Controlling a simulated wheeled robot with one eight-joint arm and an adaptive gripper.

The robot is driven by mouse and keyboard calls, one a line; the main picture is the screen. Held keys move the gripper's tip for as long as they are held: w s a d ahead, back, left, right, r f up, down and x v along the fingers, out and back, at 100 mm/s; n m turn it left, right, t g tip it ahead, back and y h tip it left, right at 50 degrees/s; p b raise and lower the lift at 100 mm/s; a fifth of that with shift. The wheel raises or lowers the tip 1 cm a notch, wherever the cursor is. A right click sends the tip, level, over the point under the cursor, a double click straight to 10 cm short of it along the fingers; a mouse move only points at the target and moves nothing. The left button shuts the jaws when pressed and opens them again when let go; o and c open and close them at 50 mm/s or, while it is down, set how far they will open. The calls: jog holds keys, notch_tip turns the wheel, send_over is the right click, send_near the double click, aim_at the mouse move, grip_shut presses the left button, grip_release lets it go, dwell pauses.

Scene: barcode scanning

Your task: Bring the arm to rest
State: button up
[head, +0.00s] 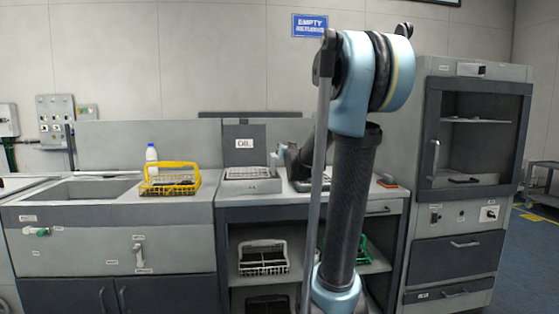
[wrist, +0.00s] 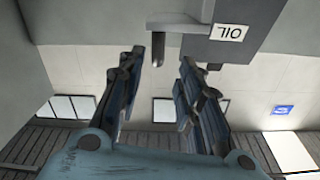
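My arm (head: 352,170) rises in the middle of the head view, bent at a high blue elbow joint. Its far part is mostly hidden behind the near link. My gripper (wrist: 161,58) shows in the wrist view with its two dark fingers apart and nothing between them. A grey panel with an upside-down white label (wrist: 230,30) is beyond the fingertips. I cannot make out the gripper clearly in the head view.
A yellow basket (head: 170,181) and a white bottle (head: 151,158) stand beside the sink (head: 85,190). A white basket (head: 263,259) and a green basket (head: 362,248) are on the shelf below the counter. A grey cabinet (head: 468,222) stands right.

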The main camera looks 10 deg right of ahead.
jog(key=s+f+g, duration=0.5)
jog(key=s+f, duration=0.5)
jog(key=s, duration=0.5)
jog(key=s+f+n+g, duration=0.1)
jog(key=s+f+g, duration=0.4)
jog(key=s+f, duration=0.6)
jog(key=s+f+n+g, duration=0.1)
jog(key=s+f+g, duration=0.4)
jog(key=s, duration=1.5)
notch_tip(320, 180, down, 6)
jog(key=shift+r+g, duration=0.1)
jog(key=shift+g, duration=0.2)
jog(key=shift+w, duration=0.1)
jog(key=shift+w+f, duration=0.2)
jog(key=shift+w, duration=0.2)
